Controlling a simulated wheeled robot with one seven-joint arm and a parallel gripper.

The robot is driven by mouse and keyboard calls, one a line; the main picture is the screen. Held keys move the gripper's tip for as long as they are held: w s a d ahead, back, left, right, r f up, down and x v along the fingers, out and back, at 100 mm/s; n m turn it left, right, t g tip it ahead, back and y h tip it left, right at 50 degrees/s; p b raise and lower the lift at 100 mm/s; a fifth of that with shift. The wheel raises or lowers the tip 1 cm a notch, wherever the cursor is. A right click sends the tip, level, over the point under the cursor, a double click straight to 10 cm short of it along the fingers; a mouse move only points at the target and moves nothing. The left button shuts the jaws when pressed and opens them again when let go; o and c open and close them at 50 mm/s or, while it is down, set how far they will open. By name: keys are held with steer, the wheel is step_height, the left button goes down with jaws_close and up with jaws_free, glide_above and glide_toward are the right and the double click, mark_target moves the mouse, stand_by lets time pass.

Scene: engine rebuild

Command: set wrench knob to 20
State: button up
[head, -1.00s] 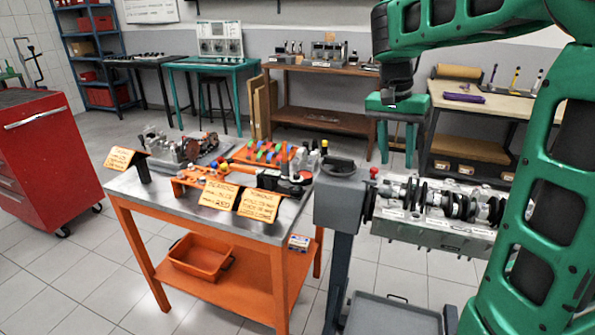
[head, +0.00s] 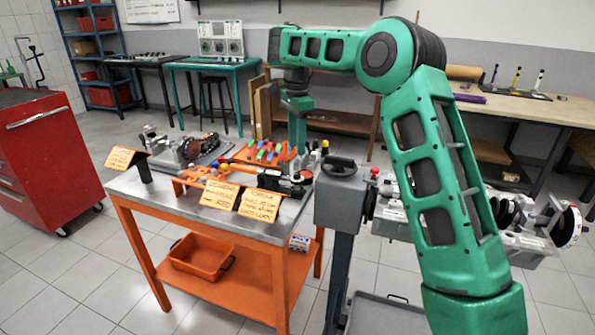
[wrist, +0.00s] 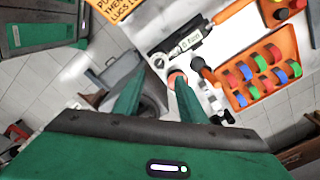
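The wrench appears to be the dark tool with a small label (wrist: 186,42) at the upper middle of the wrist view. In the head view it is a dark shape (head: 285,182) on the right part of the orange-legged table (head: 145,203). A small round pale part (wrist: 158,62) sits at its near end; I cannot tell whether this is the knob, and no setting is legible. My gripper (wrist: 156,88) is open and empty, its fingers apart and pointing toward the table. In the head view its hand (head: 297,105) is above and behind the table, with its fingertips unclear.
An orange tray with several coloured pieces (wrist: 266,73) lies right of the wrench in the wrist view. Yellow signs (head: 258,204) stand along the table's front edge. A grey stand with a dark handwheel (head: 341,165) is just right of the table. A red cabinet (head: 50,150) is at left.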

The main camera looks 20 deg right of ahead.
mark_target(298, 173)
step_height(298, 173, down, 10)
steer(key=shift+r, duration=0.1)
stand_by(0.4)
jaws_close()
steer(key=shift+d, duration=0.2)
